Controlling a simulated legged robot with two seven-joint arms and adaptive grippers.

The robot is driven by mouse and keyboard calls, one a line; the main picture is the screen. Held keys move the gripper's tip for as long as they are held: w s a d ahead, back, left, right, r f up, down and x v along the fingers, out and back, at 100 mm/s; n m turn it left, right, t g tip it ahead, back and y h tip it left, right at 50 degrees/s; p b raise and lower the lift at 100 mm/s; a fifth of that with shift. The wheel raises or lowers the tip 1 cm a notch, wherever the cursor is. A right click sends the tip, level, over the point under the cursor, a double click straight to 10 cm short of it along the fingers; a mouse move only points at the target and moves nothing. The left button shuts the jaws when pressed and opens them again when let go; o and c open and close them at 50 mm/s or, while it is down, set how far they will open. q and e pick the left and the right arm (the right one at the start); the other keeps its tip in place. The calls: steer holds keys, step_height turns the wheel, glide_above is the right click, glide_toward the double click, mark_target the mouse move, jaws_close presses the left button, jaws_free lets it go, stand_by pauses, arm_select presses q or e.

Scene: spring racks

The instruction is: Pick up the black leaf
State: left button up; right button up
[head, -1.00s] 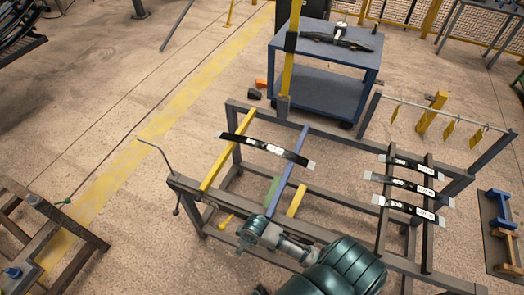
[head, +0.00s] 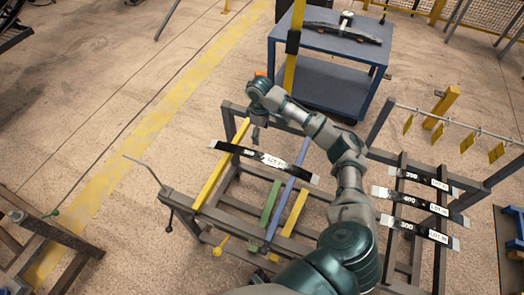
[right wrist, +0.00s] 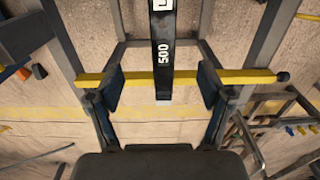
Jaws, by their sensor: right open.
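A black leaf (head: 245,154) with pale ends and white markings lies across the yellow bar and the blue bar of the rack. In the right wrist view the black leaf (right wrist: 163,45) reads "500" and its near end lies between my fingers. My right gripper (head: 257,133) is over the leaf's left part, at the far side of it in the head view. In the right wrist view my right gripper (right wrist: 161,84) is open, with a finger standing clear on each side of the leaf. My left gripper is not in view.
Three more black leaves (head: 412,201) lie on dark rails at the right of the rack. The rack's yellow bar (head: 215,178) and blue bar (head: 285,190) run under the leaf. A blue cart (head: 330,72) stands behind. Yellow tags (head: 467,142) hang at the right.

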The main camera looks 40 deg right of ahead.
steer(key=d, duration=0.1)
steer(key=b, duration=0.1)
glide_above(262, 157)
steer(key=f, duration=0.8)
steer(key=shift+w+a+f, duration=0.1)
steer(key=shift+w+a, duration=0.3)
steer(key=f, duration=0.1)
steer(key=d+f, duration=0.1)
steer(key=f, duration=0.1)
steer(key=shift+s+d+f, duration=0.15)
steer(key=shift+d+f, duration=0.1)
steer(key=shift+f, duration=0.1)
step_height(262, 157, down, 4)
steer(key=shift+s+a+r+b, duration=0.1)
steer(key=shift+b, duration=0.2)
steer(key=shift+a, duration=0.6)
steer(key=shift+c, duration=0.7)
steer(key=c, duration=0.4)
steer(key=shift+d, duration=0.2)
steer(key=c, duration=0.4)
steer(key=shift+d, duration=0.2)
steer(key=c, duration=0.4)
steer(key=shift+d, duration=0.15)
steer(key=shift+c, duration=0.2)
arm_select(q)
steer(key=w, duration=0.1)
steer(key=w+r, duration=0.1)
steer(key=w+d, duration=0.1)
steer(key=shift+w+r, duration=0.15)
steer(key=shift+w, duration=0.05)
